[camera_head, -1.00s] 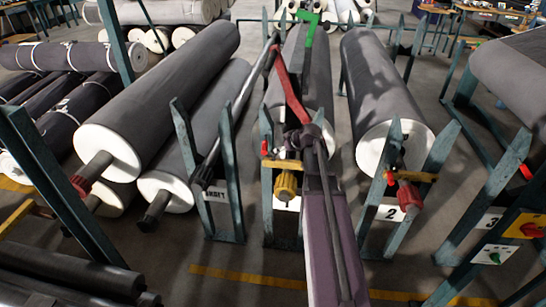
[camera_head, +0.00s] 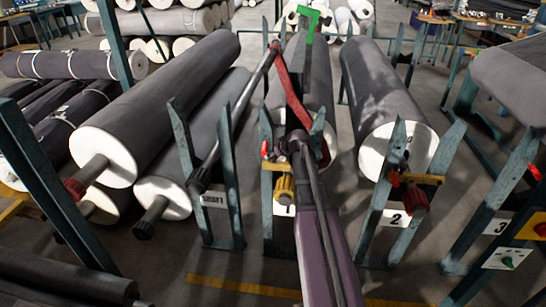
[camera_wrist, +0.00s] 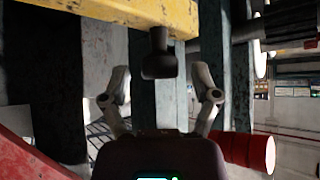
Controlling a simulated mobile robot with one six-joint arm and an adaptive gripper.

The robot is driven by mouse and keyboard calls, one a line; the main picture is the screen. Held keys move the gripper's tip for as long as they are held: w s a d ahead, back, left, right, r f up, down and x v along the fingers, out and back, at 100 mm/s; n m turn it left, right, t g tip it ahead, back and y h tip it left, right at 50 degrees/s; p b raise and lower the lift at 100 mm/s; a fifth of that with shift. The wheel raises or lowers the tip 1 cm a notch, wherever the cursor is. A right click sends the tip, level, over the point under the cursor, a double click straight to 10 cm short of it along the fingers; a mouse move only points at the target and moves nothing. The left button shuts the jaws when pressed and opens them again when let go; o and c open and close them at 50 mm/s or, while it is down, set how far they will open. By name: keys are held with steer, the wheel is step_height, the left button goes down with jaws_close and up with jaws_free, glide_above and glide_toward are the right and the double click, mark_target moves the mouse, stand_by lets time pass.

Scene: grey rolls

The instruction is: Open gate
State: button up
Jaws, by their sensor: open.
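In the wrist view my gripper (camera_wrist: 162,100) is open, with one finger at each side. A dark knob-like handle (camera_wrist: 158,58) hangs under a worn yellow bar (camera_wrist: 110,10) and lies ahead, in the gap between the fingers; I see no contact. In the head view a yellow gate bar (camera_head: 282,166) crosses the middle stand, partly behind my arm, with a red piece (camera_head: 266,150) at its left end. My gripper is hidden in the head view.
Large grey rolls (camera_head: 160,100) (camera_head: 385,95) rest on green posts (camera_head: 180,140) (camera_head: 440,155). A yellow-collared shaft end (camera_head: 284,187) and a red one (camera_head: 415,199) stick out. The wrist view shows a red cylinder (camera_wrist: 250,150) at right. Open floor lies in front.

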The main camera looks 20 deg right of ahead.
jaws_close()
steer(key=shift+a, duration=0.2)
stand_by(0.3)
